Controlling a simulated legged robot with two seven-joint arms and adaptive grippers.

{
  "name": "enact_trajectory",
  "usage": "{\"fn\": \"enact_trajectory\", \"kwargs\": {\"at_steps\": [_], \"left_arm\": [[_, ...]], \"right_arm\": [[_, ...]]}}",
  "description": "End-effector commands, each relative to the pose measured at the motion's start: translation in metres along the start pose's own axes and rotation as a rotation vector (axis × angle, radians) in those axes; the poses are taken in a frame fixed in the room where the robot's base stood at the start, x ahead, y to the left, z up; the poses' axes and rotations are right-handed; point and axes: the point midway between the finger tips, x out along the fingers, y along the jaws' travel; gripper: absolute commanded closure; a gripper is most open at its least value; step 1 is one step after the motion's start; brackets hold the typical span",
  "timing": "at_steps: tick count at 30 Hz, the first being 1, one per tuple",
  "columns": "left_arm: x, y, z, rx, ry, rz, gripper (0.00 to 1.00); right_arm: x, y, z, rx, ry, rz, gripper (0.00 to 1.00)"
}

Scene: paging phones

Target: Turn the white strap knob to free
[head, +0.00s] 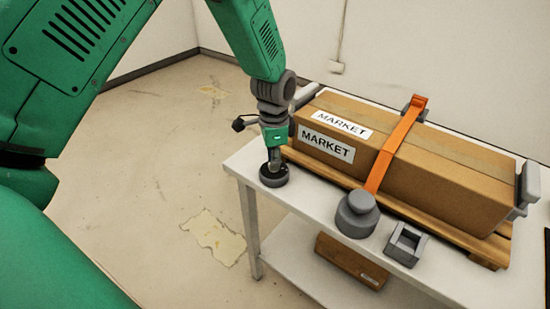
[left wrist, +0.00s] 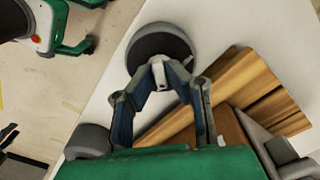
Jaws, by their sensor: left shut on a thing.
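A round dark knob base (head: 273,178) sits at the near left corner of the white table, left of the box. My left gripper (head: 272,163) reaches down onto it from above. In the left wrist view, the dark disc (left wrist: 160,42) has a lighter rim. My left gripper (left wrist: 162,73) has its fingertips close together over the disc's near edge, shut on a small pale piece of the knob. The fingers hide most of that piece, and its turn position cannot be told. My right gripper is not in view.
A cardboard box (head: 440,182) lies on a wooden pallet (head: 440,230) under an orange strap (head: 392,148). A grey round fitting (head: 357,214) and a square grey bracket (head: 406,244) stand on the table's front edge. A smaller box (head: 351,262) is on the lower shelf. The floor left is open.

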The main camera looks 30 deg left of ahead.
Motion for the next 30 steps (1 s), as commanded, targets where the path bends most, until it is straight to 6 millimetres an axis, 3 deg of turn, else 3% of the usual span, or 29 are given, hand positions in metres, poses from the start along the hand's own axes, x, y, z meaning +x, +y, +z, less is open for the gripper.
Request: {"fn": "enact_trajectory", "kwargs": {"at_steps": [12, 30], "left_arm": [[-0.005, -0.001, -0.003, -0.337, 0.008, -0.004, 1.00], [-0.005, -0.003, -0.004, -0.909, 0.014, -0.004, 1.00]], "right_arm": [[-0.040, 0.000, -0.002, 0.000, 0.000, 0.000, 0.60], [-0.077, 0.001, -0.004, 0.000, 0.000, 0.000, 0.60]]}}
